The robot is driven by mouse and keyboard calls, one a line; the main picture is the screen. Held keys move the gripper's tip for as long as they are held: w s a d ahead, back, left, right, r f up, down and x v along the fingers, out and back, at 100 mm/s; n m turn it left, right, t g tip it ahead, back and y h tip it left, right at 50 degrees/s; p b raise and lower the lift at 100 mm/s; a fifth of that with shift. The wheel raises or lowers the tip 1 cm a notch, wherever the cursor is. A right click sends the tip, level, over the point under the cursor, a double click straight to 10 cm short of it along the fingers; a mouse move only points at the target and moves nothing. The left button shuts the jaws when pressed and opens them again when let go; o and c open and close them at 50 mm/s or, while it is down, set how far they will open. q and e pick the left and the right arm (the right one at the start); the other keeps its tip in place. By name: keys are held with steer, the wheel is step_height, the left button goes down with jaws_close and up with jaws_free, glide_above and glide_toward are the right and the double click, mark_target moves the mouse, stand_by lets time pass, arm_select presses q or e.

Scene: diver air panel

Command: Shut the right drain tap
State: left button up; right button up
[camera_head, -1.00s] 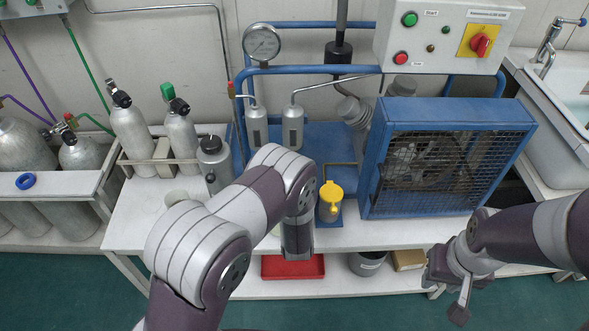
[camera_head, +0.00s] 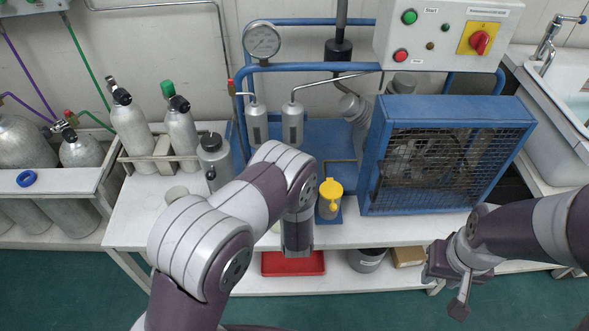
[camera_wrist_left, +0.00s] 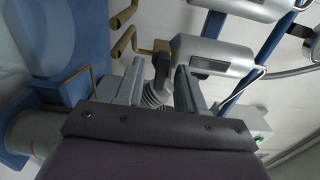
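The right separator (camera_head: 292,125) is a grey cylinder on the blue frame; my left arm hides its lower end in the head view. In the left wrist view the right separator (camera_wrist_left: 213,57) lies sideways, with a brass outlet (camera_wrist_left: 132,43) at its bottom end. A dark lever (camera_wrist_left: 161,68), apparently the right drain tap's, shows between the fingers of my left gripper (camera_wrist_left: 158,88). The fingers stand apart, with gaps visible beside the lever; I cannot tell whether either touches it. My right gripper (camera_head: 459,288) hangs at the lower right, far from the tap, its finger gap unclear.
A yellow-lidded container (camera_head: 330,202) stands just right of my left forearm. The blue caged compressor guard (camera_head: 445,155) is further right. The left separator (camera_head: 256,124) is close beside the right one. Gas cylinders (camera_head: 130,125) stand at the left.

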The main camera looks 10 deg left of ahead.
arm_select(q)
steer(key=p+v, duration=0.1)
steer(key=v, duration=1.1)
steer(key=shift+s, duration=0.4)
steer(key=shift+d, duration=0.1)
